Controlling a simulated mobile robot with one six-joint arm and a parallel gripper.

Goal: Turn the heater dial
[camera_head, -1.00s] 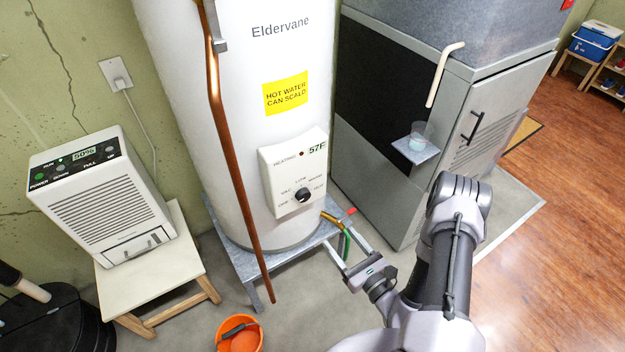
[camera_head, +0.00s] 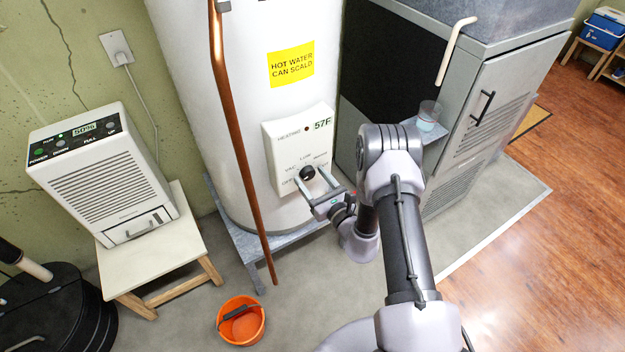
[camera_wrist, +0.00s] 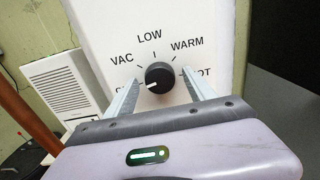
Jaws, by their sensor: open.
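The heater dial (camera_head: 307,173) is a round black knob on the white control panel (camera_head: 283,146) of the tall white water heater (camera_head: 237,60). In the wrist view the dial (camera_wrist: 158,77) has a white pointer mark toward the lower left, near the partly hidden label below VAC. VAC, LOW and WARM are readable around it; the label at right is partly covered. The panel display reads 57F. My gripper (camera_head: 312,184) is open in front of the panel. In the wrist view its two fingers (camera_wrist: 160,92) stand apart on either side of the dial, with visible gaps to it.
A copper pipe (camera_head: 237,140) runs down the heater's front, left of the panel. A grey furnace cabinet (camera_head: 470,110) with a small shelf and cup (camera_head: 428,112) stands right. A dehumidifier (camera_head: 105,178) sits on a stool at left. An orange bucket (camera_head: 241,321) is on the floor.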

